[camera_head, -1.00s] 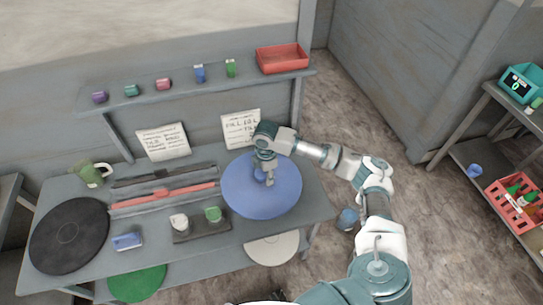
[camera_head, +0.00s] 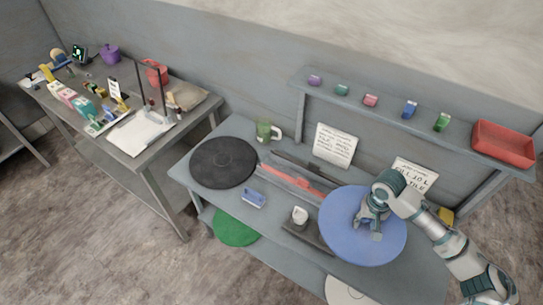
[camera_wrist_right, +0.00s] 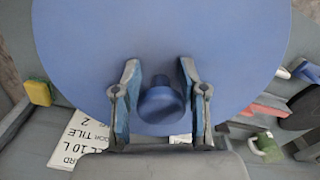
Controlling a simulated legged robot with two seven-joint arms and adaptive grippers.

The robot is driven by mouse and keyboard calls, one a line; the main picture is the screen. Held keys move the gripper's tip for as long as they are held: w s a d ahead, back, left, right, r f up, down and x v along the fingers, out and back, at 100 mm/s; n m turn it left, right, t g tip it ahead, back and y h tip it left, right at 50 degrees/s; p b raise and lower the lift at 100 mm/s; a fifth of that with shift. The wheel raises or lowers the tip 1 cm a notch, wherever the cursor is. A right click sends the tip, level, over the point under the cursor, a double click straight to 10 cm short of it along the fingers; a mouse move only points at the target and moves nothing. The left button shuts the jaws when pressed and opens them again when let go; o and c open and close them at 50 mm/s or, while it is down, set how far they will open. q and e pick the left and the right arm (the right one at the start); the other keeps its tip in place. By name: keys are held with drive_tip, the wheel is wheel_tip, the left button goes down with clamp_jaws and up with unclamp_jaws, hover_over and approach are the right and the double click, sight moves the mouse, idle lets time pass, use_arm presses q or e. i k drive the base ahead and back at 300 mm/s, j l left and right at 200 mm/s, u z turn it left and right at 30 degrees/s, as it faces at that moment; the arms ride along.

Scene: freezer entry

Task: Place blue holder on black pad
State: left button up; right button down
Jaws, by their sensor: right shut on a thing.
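A large round blue holder (camera_head: 345,247) with a knob (camera_wrist_right: 160,103) on top is at the right part of the workbench in the head view. My right gripper (camera_head: 372,225) is shut on the knob from above, and the wrist view shows a finger on each side of it. The holder's edge covers the right end of the small dark tray; whether it is lifted clear of the bench is hard to tell. The round black pad (camera_head: 223,162) lies flat and empty at the bench's left end. My left gripper is out of view.
Between them lie a rack with a red bar (camera_head: 290,181), a blue block (camera_head: 254,198) and the dark tray (camera_head: 300,236) with a white cup (camera_head: 299,215). A green mug (camera_head: 266,131) stands behind. A shelf (camera_head: 385,112) runs above the bench.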

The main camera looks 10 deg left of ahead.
sight(225, 158)
drive_tip(key=i+j+u, duration=0.15)
drive_tip(key=j+u, duration=0.15)
drive_tip(key=i+j+u, duration=0.3)
drive_tip(key=j, duration=0.2)
drive_tip(key=i+j+u, duration=0.1)
drive_tip(key=j+u, duration=0.25)
drive_tip(key=i+j, duration=0.5)
